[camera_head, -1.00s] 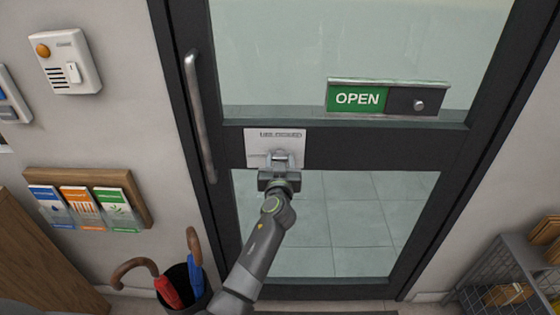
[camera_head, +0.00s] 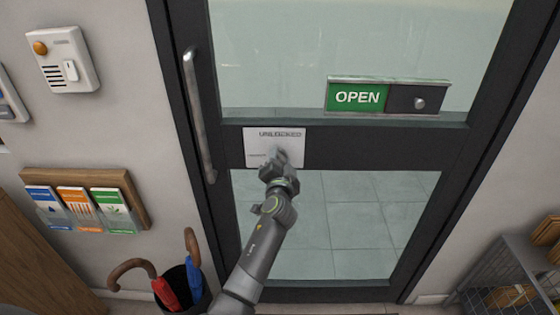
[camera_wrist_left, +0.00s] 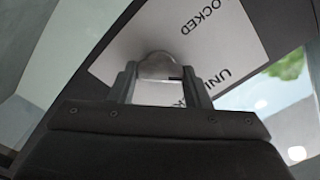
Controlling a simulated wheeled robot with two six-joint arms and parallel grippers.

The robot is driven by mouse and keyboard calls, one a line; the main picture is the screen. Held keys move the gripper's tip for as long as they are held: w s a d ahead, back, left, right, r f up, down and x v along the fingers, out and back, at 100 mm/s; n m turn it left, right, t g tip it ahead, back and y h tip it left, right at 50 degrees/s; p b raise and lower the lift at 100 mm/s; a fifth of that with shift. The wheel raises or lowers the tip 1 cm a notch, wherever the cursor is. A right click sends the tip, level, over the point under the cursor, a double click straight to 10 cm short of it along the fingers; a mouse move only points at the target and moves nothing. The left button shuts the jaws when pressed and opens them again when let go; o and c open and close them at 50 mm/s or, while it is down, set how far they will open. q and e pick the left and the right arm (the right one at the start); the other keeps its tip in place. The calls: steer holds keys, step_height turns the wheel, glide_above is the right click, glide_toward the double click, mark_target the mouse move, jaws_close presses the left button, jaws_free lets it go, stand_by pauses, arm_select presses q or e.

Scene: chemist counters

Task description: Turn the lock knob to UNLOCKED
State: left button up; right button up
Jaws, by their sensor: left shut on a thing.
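The white lock plate (camera_head: 252,147) is on the dark middle rail of the glass door, with UNLOCKED printed along its top and a small label at its left. It also fills the middle of the left wrist view (camera_wrist_left: 215,40), tilted, with lettering ending in OCKED and the start of UNLOCKED. The metal lock knob (camera_wrist_left: 158,66) sits between the finger pads. My left gripper (camera_head: 277,163) is shut on it, rolled, and hides most of it in the head view. The knob's exact pointing direction is hard to tell. My right gripper is out of view.
A long vertical door handle (camera_head: 198,115) is left of the plate. An OPEN sign (camera_head: 358,97) with a slider is above right. A leaflet rack (camera_head: 130,190) and an umbrella stand (camera_head: 180,283) are at left. A wire shelf (camera_head: 500,265) is at lower right.

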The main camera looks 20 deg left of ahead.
arm_select(q)
steer(key=m, duration=0.3)
steer(key=shift+m, duration=0.4)
steer(key=m+p, duration=0.1)
steer(key=m, duration=0.3)
steer(key=shift+d, duration=0.1)
steer(key=shift+m, duration=0.4)
steer(key=o, duration=1)
steer(key=shift+f, duration=0.1)
